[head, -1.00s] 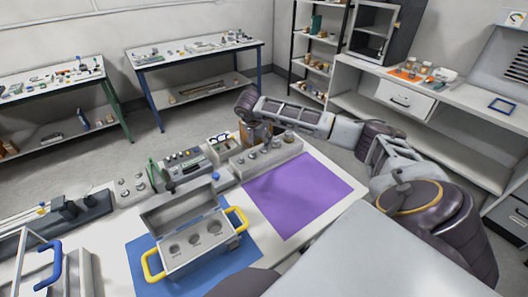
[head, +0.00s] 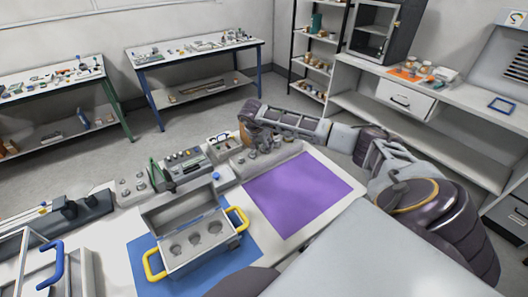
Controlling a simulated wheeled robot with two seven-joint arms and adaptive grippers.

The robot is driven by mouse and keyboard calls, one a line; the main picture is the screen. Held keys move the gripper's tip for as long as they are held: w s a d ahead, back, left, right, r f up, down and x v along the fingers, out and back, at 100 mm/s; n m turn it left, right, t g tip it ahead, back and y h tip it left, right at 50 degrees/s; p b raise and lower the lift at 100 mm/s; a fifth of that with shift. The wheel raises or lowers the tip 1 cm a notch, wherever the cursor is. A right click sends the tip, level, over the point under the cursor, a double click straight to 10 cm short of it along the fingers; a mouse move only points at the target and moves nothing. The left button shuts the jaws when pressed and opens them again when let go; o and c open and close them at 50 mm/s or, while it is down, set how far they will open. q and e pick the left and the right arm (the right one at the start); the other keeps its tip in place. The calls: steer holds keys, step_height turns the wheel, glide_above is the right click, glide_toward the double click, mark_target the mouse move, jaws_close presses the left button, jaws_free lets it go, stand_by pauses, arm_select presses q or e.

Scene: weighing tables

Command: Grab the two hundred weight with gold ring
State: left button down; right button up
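A grey stepped block (head: 293,149) with several small metal weights stands at the back edge of the table, behind the purple mat. The weights are too small to make out a gold ring or a number. My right gripper (head: 257,141) points down over the left part of this block, close to the weights there. It hides part of the block, and its fingers are too small and dark to tell whether they are open or hold something. My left gripper is not in view.
The purple mat (head: 298,193) is bare. An open grey case (head: 205,255) with yellow handles and round wells stands on a blue mat (head: 240,262). Left of the block are a control box (head: 186,167) and a base with knobs (head: 132,190).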

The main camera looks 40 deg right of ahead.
mark_target(263, 147)
jaws_close()
steer(key=shift+r, duration=0.2)
step_height(263, 147, up, 10)
steer(key=shift+b, duration=0.45)
steer(key=shift+f, duration=0.15)
stand_by(0.4)
